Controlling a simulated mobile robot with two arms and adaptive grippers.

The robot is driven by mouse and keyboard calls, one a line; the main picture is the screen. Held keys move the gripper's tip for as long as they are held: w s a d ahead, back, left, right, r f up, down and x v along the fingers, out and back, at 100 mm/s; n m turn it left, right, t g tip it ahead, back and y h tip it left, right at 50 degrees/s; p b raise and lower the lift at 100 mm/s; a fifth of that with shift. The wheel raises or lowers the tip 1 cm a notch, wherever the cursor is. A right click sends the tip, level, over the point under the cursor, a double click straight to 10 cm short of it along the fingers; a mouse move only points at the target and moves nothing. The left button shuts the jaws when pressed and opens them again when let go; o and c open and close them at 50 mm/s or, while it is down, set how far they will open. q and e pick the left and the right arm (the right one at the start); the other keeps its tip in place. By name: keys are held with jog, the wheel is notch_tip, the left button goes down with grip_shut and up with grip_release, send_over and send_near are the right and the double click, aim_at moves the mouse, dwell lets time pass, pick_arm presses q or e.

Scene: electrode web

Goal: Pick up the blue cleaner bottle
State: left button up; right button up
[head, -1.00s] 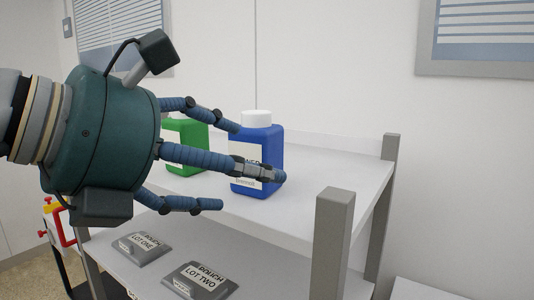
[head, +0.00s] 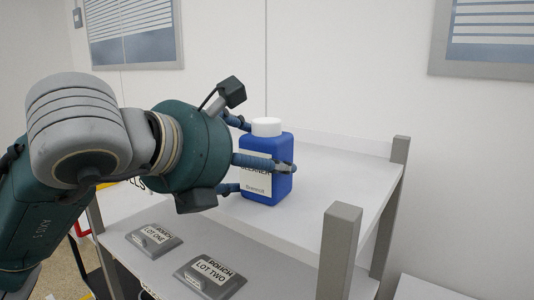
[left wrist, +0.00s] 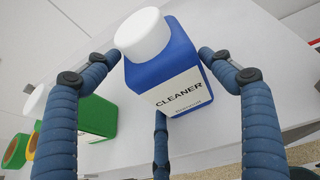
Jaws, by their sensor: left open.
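The blue cleaner bottle (head: 266,170) has a white cap and a white label. It stands upright on the top shelf of a white rack. My left gripper (head: 262,168) is at the bottle, with its blue fingers spread around it. In the left wrist view the bottle (left wrist: 160,68) sits between the open fingers (left wrist: 160,95), its label reading CLEANER. I cannot tell whether any finger touches it. My right gripper is in neither view.
The top shelf (head: 335,175) is clear to the right of the bottle. Grey posts (head: 341,250) rise at its corners. Two pouch holders, LOT ONE (head: 153,240) and LOT TWO (head: 210,275), lie on the lower shelf. A green container (left wrist: 97,118) stands left of the bottle in the left wrist view.

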pick_arm(q)
jog(key=shift+w+d+f, duration=0.1)
jog(key=shift+w, duration=0.1)
jog(key=shift+s, duration=0.15)
jog(key=c, duration=1.2)
jog(key=shift+c, duration=0.3)
